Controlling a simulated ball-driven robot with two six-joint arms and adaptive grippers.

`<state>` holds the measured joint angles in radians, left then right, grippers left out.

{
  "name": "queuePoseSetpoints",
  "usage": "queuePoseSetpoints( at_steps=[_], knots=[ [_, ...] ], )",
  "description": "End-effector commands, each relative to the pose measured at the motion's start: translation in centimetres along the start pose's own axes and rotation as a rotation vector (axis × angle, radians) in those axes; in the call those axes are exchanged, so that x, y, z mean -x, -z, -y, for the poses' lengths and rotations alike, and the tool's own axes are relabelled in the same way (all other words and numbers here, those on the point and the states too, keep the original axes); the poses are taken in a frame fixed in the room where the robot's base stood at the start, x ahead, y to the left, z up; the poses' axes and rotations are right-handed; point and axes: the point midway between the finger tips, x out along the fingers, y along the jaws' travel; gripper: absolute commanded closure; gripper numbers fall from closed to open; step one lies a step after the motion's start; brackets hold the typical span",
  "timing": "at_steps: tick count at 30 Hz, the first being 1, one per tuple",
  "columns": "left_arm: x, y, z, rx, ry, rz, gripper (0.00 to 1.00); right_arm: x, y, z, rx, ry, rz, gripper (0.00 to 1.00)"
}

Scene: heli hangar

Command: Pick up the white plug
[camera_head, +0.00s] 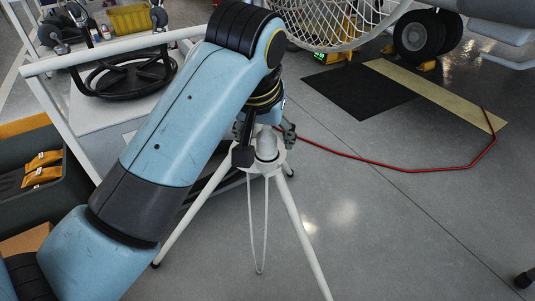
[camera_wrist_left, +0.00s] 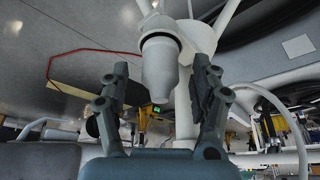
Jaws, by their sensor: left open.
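The white plug (camera_head: 266,149) stands upright on the small top of a white tripod stand (camera_head: 291,213). My left gripper (camera_head: 266,138) is over the tripod top, with one finger on each side of the plug. In the left wrist view the plug (camera_wrist_left: 159,77) shows as a tapered white body with a dark ring near its wide end. It sits between the two spread fingers of my left gripper (camera_wrist_left: 158,80), with a gap visible on both sides. The plug's upper part is partly hidden by the gripper in the head view. My right gripper is not recognisable in either view.
An open dark case (camera_head: 75,200) with orange items is at lower left. A red cable (camera_head: 400,168) lies on the floor. Aircraft wheels (camera_head: 415,35) are behind.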

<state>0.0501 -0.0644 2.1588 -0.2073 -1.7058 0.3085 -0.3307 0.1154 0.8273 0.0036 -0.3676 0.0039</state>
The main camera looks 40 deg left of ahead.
Motion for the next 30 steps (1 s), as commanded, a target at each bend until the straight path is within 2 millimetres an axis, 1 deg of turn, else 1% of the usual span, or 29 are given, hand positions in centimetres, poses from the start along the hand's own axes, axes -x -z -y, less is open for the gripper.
queuePoseSetpoints(
  at_steps=[1,2,9,21,23,30],
  knots=[
    [-0.65,-0.09,0.03,-0.001,0.001,0.001,0.36,-0.32,0.03,-0.03,0.001,-0.001,0.001,0.6],
    [-0.76,-0.06,0.02,0.0,0.001,0.001,0.36,-0.33,0.11,-0.05,0.001,-0.001,0.001,0.6],
    [-0.66,0.08,-0.01,0.001,-0.001,-0.001,0.36,-0.18,0.25,-0.05,0.001,-0.001,0.0,0.6],
    [-0.66,0.06,-0.01,0.001,-0.001,-0.001,0.89,-0.19,0.26,-0.02,0.001,-0.001,-0.001,0.6],
    [-0.66,0.06,-0.01,0.001,-0.001,-0.001,0.96,-0.19,0.26,-0.02,0.001,-0.001,-0.001,0.6],
    [-0.4,0.19,-0.02,0.001,-0.001,-0.002,0.96,-0.05,0.36,-0.03,0.001,-0.001,-0.004,0.6]
  ],
)
